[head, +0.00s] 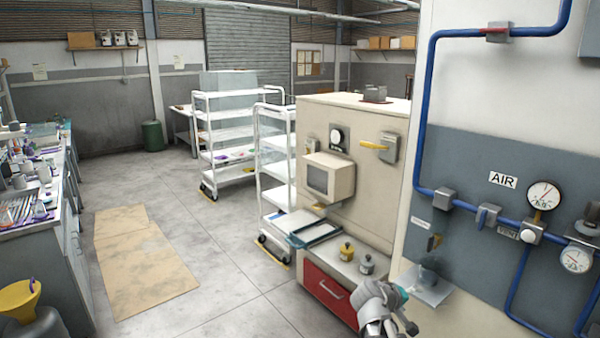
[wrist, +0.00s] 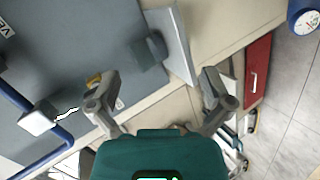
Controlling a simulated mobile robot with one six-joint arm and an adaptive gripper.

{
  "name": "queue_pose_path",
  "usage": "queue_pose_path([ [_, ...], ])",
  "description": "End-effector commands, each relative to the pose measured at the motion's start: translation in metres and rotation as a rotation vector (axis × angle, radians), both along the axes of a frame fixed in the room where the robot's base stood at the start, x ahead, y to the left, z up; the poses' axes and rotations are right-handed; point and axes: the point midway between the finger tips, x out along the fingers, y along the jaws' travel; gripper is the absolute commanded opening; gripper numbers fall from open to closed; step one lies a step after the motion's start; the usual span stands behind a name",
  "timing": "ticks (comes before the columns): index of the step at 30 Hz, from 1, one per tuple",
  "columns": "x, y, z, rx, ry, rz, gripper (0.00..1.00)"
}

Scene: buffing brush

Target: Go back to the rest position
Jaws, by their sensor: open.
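My gripper (head: 392,327) is at the lower right of the head view, in front of the beige machine cabinet and left of the air panel. It is grey with a teal body, and its fingers point downward in the picture. In the wrist view the two fingers of my gripper (wrist: 160,88) stand wide apart with nothing held between them. The wrist is tilted, so the panel and cabinet appear slanted there.
A small grey ledge (head: 428,288) juts from the air panel (head: 470,180) close beside my gripper. The cabinet (head: 375,215) has a red drawer (head: 328,293). White shelf carts (head: 227,140) stand behind. The floor left of the cabinet is open, with a cardboard sheet (head: 140,262).

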Motion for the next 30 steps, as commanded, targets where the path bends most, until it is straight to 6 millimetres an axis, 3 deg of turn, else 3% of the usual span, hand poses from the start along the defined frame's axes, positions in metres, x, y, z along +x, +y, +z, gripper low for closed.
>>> queue_pose_path([
  [8, -0.043, 0.030, -0.051, 0.346, 0.095, -0.114, 1.00],
  [15, -0.079, 0.071, -0.082, 0.640, 0.206, -0.187, 1.00],
  [24, -0.115, 0.124, -0.096, 0.936, 0.345, -0.232, 1.00],
  [30, -0.123, 0.137, -0.097, 1.007, 0.382, -0.237, 1.00],
])
